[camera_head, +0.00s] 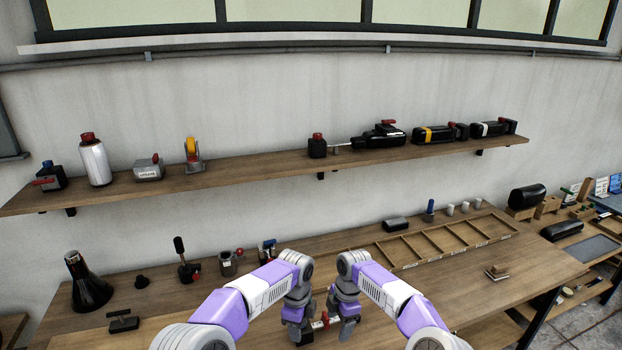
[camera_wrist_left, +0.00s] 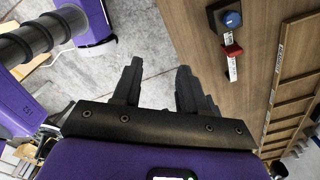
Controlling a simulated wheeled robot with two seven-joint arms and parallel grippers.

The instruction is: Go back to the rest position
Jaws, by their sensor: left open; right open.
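My left gripper (camera_head: 297,328) and right gripper (camera_head: 347,325) hang side by side at the front middle of the workbench, partly hidden by my own forearms in the head view. In the left wrist view, the left gripper (camera_wrist_left: 160,88) is open, with its two dark fingers apart and nothing between them. Grey floor shows beyond the fingers, and the wooden bench edge lies to their right. The right gripper's fingertips are small in the head view, and I see no object held in them.
A red-handled item (camera_head: 322,322) sits between the grippers. Several tools line the bench's back, with a divided wooden tray (camera_head: 440,240) at right and a black flask (camera_head: 86,285) at left. A wall shelf (camera_head: 250,170) holds bottles and tools. The bench's right front is mostly clear.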

